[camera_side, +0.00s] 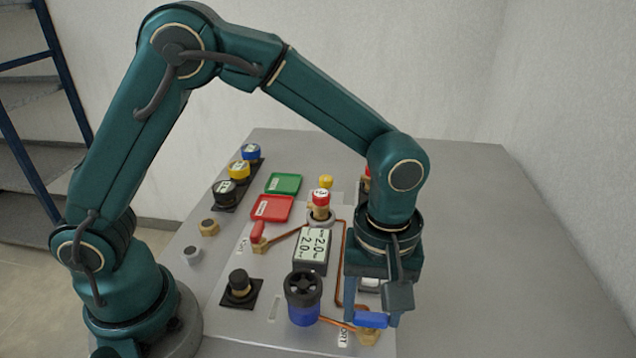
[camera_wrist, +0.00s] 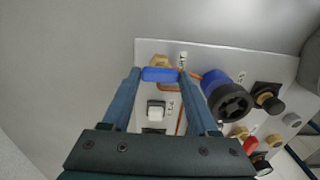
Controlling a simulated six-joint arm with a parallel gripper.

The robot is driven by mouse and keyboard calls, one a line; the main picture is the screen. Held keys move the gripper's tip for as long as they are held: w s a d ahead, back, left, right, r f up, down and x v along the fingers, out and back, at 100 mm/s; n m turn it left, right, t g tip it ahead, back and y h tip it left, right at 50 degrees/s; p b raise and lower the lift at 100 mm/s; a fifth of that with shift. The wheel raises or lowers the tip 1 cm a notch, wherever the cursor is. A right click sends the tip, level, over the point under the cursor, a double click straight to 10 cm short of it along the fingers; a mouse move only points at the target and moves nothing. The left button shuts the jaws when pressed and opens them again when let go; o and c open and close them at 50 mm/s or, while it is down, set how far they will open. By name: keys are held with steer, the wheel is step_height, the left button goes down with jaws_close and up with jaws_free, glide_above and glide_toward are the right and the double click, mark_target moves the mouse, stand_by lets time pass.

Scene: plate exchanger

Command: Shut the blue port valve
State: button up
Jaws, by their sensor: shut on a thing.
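The blue port valve has a brass body (camera_side: 369,337) and a flat blue handle (camera_side: 371,319) at the front edge of the light panel. In the wrist view the blue handle (camera_wrist: 161,74) lies crosswise between my two fingertips, with the brass body partly hidden beyond it. The handle looks roughly in line with the short copper pipe (camera_side: 336,322) that reaches the valve from the left in the side view. My gripper (camera_wrist: 160,71) points down and is shut on the blue handle, one finger at each end. In the side view the gripper covers part of the valve.
A blue pump with a black handwheel (camera_side: 303,289) stands close left of the valve. A grey display box (camera_side: 312,249), a red-handled valve (camera_side: 258,232), and red (camera_side: 272,208) and green (camera_side: 283,184) trays are farther back. The table's right side (camera_side: 500,270) is clear.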

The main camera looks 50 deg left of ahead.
steer(key=shift+m, duration=0.3)
steer(key=m, duration=0.3)
steer(key=shift+m, duration=0.3)
steer(key=m, duration=0.4)
steer(key=shift+m, duration=0.3)
steer(key=m, duration=0.9)
steer(key=o, duration=1.4)
steer(key=shift+r, duration=0.15)
